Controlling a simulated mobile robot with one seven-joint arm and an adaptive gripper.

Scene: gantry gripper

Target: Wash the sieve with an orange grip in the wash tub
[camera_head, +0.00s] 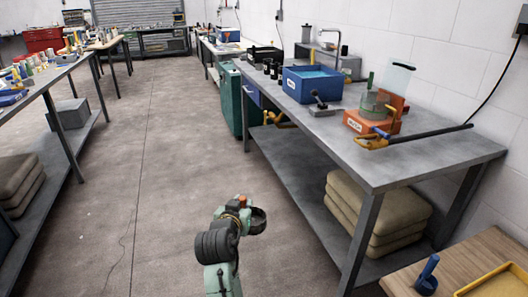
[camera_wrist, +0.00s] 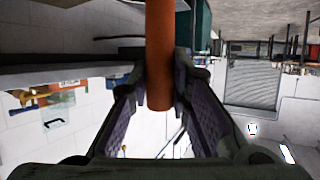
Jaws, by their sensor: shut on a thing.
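My gripper (camera_head: 238,204) is low over the open floor, left of the right-hand bench. It is shut on the orange grip (camera_wrist: 159,45) of the sieve, which runs up between the fingers in the wrist view. The sieve's dark round rim (camera_head: 259,220) shows just right of my gripper in the head view; its bowl is mostly hidden. The wash tub (camera_head: 325,92) is a blue box with a white label and light blue water inside. It stands on the right-hand bench, well above and beyond my gripper.
The grey bench (camera_head: 440,158) has an orange labelled box (camera_head: 358,124), a black-and-yellow long tool (camera_head: 430,134), a small lever device (camera_head: 320,107) and a tap (camera_head: 338,42) behind the tub. A green bin (camera_head: 230,98) stands beside it. The floor (camera_head: 160,170) between benches is clear.

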